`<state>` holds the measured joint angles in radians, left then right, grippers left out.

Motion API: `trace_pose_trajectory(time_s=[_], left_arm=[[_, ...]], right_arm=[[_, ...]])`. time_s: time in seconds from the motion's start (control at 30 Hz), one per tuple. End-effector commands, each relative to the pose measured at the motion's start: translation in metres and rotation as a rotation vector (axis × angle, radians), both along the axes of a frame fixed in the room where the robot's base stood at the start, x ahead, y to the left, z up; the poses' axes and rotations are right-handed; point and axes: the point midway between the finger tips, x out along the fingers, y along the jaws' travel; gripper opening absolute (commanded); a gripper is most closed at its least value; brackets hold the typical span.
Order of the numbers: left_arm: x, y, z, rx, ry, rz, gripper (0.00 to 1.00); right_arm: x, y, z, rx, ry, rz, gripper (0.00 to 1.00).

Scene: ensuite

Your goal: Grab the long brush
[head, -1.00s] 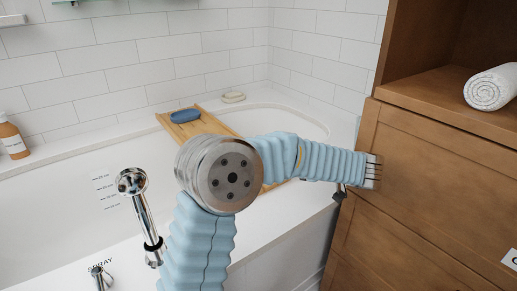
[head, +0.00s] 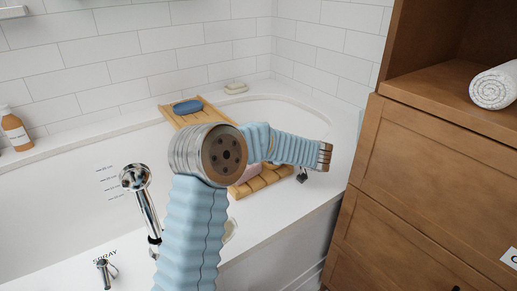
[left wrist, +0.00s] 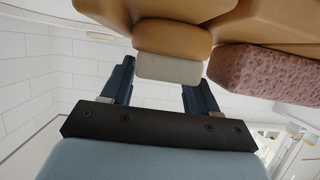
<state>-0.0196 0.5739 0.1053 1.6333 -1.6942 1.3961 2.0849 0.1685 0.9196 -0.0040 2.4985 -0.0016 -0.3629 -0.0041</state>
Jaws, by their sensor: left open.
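My left gripper (head: 303,175) is at the near end of the wooden bath tray (head: 272,180), its fingers small and dark. In the left wrist view the left gripper (left wrist: 162,82) is open. A tan rounded block with a pale grey-white face (left wrist: 170,52) shows between the two fingers, apparently the end of the brush; its full length is hidden. I cannot tell if the fingers touch it. In the head view I cannot make out the brush, as my arm covers part of the tray. My right gripper is not in view.
A pink porous sponge (left wrist: 262,72) lies beside the tan block; it also shows in the head view (head: 244,174). A blue item (head: 187,107) sits on the tray's far end. A chrome hand shower (head: 140,190) stands left of my arm. A wooden cabinet (head: 425,175) stands right.

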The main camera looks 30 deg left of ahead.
Motion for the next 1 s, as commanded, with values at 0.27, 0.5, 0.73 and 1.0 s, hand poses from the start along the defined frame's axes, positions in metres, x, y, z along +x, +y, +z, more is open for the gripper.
trace_pose_trajectory(time_s=[0.27,0.5,0.73,1.0], left_arm=[[0.001,0.002,-0.001,0.000,0.000,-0.001,0.55],[0.001,0.002,-0.001,-0.001,0.000,-0.001,0.18],[0.001,0.002,0.000,0.000,-0.001,-0.001,0.17],[0.001,0.002,0.021,-0.001,-0.005,0.000,0.17]], right_arm=[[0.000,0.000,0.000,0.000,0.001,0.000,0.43],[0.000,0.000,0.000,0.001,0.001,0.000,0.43],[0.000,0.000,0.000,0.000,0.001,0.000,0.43],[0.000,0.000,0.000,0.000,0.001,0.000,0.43]])
